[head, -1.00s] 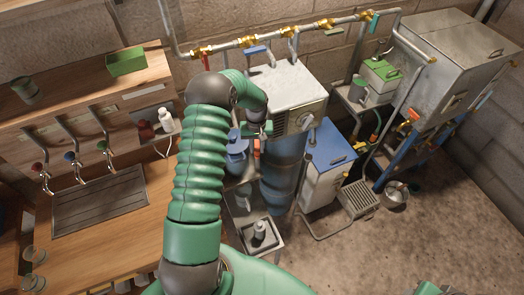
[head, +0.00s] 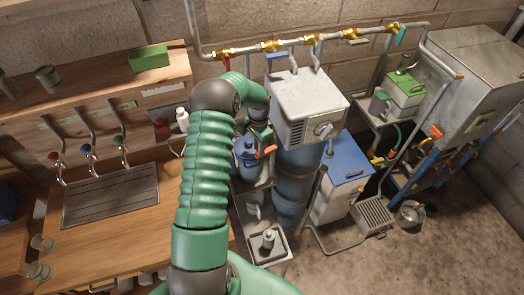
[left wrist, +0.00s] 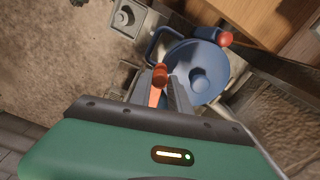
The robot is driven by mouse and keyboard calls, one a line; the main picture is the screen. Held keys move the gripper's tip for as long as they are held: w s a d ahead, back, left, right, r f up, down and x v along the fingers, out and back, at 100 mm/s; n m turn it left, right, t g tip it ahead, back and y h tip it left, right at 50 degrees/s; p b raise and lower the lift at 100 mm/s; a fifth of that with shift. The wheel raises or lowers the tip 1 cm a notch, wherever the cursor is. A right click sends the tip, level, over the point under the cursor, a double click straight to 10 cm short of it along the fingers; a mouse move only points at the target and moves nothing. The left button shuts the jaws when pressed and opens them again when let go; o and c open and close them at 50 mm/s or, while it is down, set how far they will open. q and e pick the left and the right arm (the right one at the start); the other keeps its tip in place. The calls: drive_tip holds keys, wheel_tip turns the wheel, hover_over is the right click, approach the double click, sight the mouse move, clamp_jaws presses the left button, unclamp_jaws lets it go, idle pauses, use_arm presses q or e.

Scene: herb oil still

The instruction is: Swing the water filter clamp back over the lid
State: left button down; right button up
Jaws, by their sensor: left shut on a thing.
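The water filter (head: 246,158) is a blue vessel beside the sink counter, partly hidden by my left arm in the head view. In the left wrist view its round blue lid (left wrist: 199,84) shows from above, with a raised centre cap. An orange-red clamp handle (head: 266,151) stands at the filter's right side. In the left wrist view the handle (left wrist: 156,92) lies between the fingers of my left gripper (left wrist: 163,90), beside the lid. The left gripper (head: 260,133) is shut on it. Whether the clamp arm lies over the lid, I cannot tell. My right gripper is not in view.
A red knob (left wrist: 225,39) and a blue loop handle (left wrist: 157,42) are at the lid's edge. A grey box unit (head: 305,105) on a tall blue cylinder stands close right. A low tray (head: 264,246) is in front. Open floor (head: 370,265) lies to the right.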

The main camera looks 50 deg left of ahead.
use_arm(q)
drive_tip(key=m, duration=0.1)
drive_tip(key=a+m, duration=0.1)
drive_tip(key=shift+w+a+m, duration=0.3)
drive_tip(key=shift+w+m, duration=0.1)
drive_tip(key=shift+m+b, duration=0.3)
drive_tip(key=shift+a+r, duration=0.15)
drive_tip(key=c, duration=1.5)
unclamp_jaws()
drive_tip(key=shift+o, duration=1.2)
drive_tip(key=shift+w, duration=0.1)
drive_tip(key=shift+w+a+f, duration=0.1)
drive_tip(key=shift+a+f, duration=0.05)
drive_tip(key=shift+f, duration=0.1)
drive_tip(key=shift+s, duration=0.2)
